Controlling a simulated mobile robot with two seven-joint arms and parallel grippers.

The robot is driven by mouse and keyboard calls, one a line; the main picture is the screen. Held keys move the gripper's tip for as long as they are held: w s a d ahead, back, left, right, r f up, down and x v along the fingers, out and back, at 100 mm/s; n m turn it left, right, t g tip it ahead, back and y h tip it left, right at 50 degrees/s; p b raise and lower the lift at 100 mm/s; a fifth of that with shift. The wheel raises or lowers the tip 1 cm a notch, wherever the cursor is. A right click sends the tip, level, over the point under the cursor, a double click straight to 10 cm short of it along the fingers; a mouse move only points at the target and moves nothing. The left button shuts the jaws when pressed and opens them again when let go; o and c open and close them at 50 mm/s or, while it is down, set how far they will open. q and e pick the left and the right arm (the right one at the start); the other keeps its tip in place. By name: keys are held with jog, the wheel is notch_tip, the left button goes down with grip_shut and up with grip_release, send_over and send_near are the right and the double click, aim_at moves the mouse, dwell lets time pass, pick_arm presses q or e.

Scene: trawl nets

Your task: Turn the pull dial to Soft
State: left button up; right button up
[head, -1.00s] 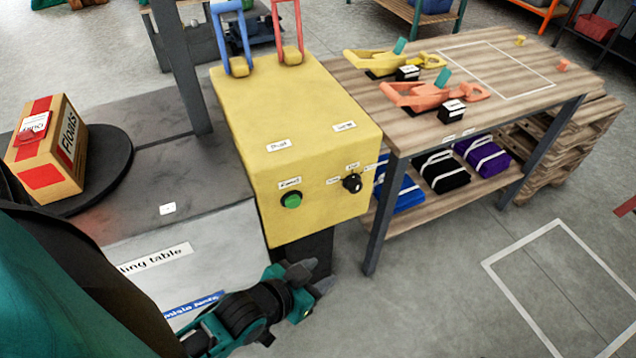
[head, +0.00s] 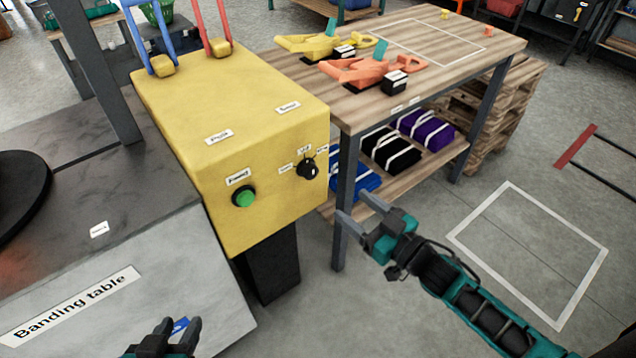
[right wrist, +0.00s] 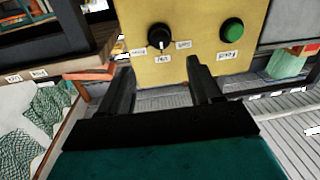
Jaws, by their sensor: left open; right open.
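The pull dial (head: 308,168) is a black knob with a white pointer mark on the front of a yellow control box (head: 262,205). Small labels surround it, too small to read surely. In the right wrist view the dial (right wrist: 158,37) is above and beyond the fingertips. My right gripper (head: 362,222) is open and empty, to the right of and below the dial, apart from it; its two fingers also show in the right wrist view (right wrist: 160,75). My left gripper (head: 178,328) is open at the bottom edge, in front of the banding table (head: 75,312), far from the dial.
A green button (head: 243,196) sits left of the dial. Blue and red levers (head: 215,30) stand on top of the box. A wooden workbench (head: 400,85) with orange and yellow tools stands close at right. The floor at the right is mostly open.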

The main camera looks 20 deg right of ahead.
aim_at(313, 175)
jog(key=b+x, duration=0.1)
jog(key=x, duration=0.8)
jog(key=shift+w+a, duration=0.15)
jog(key=shift+w, duration=0.15)
jog(key=shift+b+x, duration=0.35)
jog(key=shift+x, duration=0.45)
jog(key=c, duration=1)
